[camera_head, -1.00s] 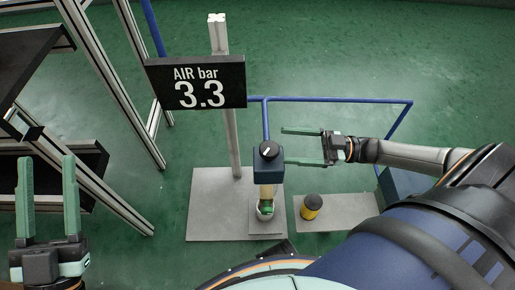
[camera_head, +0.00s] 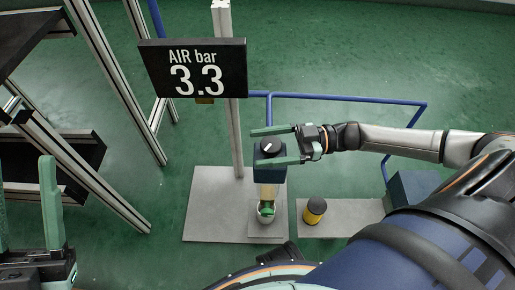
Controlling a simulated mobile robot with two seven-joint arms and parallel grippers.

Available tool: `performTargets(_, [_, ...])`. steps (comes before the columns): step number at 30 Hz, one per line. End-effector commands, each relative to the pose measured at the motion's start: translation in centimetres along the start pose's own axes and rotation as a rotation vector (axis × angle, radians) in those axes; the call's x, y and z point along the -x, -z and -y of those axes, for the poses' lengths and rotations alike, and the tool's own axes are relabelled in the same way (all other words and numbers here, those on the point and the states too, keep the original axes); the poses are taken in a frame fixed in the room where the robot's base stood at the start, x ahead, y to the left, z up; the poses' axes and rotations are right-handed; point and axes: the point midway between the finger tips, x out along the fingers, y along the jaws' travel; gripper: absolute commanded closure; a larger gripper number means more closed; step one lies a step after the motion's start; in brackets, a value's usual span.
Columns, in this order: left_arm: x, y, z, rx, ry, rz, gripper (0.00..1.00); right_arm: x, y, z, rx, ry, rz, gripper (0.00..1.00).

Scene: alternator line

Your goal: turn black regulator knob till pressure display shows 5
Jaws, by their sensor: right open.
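The black regulator knob (camera_head: 267,145) with a white pointer mark sits on top of the dark blue regulator body (camera_head: 270,171). The pressure display (camera_head: 193,70) is a black panel reading "AIR bar 3.3". My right gripper (camera_head: 255,147) comes in from the right and is open. In the picture its two green fingers lie on either side of the knob, one beyond it and one nearer. I cannot tell whether they touch it or are level with it. My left gripper (camera_head: 24,172) is at the lower left, open and empty, partly cut off by the picture edge.
A metal post (camera_head: 234,140) stands just behind the regulator. A blue pipe (camera_head: 340,98) runs behind it to the right. A yellow and black cylinder (camera_head: 314,211) stands on a grey plate to the right. Frames and dark shelves (camera_head: 80,160) fill the left side.

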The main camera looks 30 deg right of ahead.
Motion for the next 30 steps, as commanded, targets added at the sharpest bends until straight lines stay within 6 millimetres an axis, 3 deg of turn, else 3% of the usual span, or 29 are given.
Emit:
performTargets(6, [0.3, -0.3, -0.2, -0.004, -0.002, 0.002, 0.5, -1.7, 0.0, 0.0, 0.0, 0.0, -0.001, 0.1])
performTargets(14, [0.3, -0.4, -0.2, -0.003, -0.003, 0.004, 0.5, -1.8, 0.0, 0.0, 0.0, 0.0, 0.0, 0.1])
performTargets(30, [0.3, -0.4, -0.2, -0.002, -0.002, 0.005, 0.5, -1.8, 0.0, 0.0, 0.0, -0.001, 0.0, 0.68])
